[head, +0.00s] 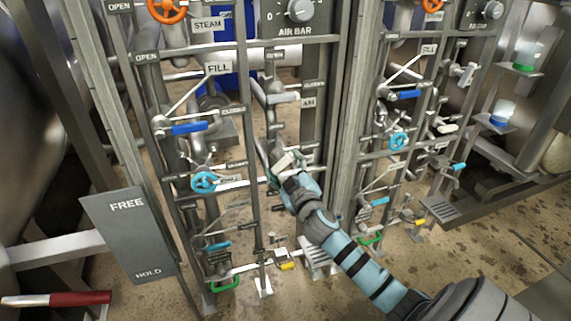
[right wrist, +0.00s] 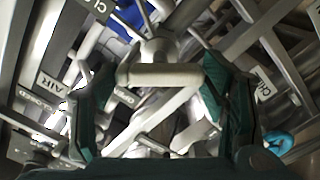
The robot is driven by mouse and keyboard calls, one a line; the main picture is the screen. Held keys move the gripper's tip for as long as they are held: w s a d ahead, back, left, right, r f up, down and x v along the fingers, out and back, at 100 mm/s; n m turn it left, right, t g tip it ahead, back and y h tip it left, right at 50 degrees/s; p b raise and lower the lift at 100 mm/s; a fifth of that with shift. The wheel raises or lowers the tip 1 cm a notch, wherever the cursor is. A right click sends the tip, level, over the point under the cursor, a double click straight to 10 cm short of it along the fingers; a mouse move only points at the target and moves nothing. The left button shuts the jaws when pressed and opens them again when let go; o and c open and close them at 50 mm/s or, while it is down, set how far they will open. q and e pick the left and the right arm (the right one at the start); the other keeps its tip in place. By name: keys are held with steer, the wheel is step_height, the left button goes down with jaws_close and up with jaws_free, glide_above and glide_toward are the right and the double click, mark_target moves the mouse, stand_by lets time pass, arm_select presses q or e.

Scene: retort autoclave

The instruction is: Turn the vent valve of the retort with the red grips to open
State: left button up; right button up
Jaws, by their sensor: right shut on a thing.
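My right gripper (head: 281,172) is at the pipework of the left valve panel, with its arm reaching in from the lower right. It is shut on a cream lever handle (head: 289,160). In the right wrist view this handle (right wrist: 165,76) lies crosswise between the two teal fingers, joined to a grey valve stem behind it. The label for this handle is not readable, so I cannot tell its position from the marks. A red grip (head: 70,299) on a pale bar shows at the lower left edge. My left gripper is not in view.
Blue levers (head: 189,128), a blue handwheel (head: 204,182) and an orange handwheel (head: 167,10) are close by on the left panel. A grey FREE/HOLD plate (head: 128,232) stands left. A similar panel with a blue wheel (head: 398,140) is right. The lower right floor is bare.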

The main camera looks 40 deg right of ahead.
steer(key=n+p, duration=0.2)
steer(key=n, duration=0.1)
steer(key=shift+r+n, duration=0.1)
steer(key=shift+n, duration=0.2)
steer(key=n+p, duration=0.1)
steer(key=n, duration=0.2)
steer(key=shift+n+p, duration=0.55)
steer(key=shift+n, duration=0.65)
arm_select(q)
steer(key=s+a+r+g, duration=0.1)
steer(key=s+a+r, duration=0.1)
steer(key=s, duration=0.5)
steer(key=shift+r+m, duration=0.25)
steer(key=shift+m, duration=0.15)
arm_select(e)
steer(key=shift+n, duration=0.4)
steer(key=o, duration=1.1)
steer(key=shift+o, duration=0.2)
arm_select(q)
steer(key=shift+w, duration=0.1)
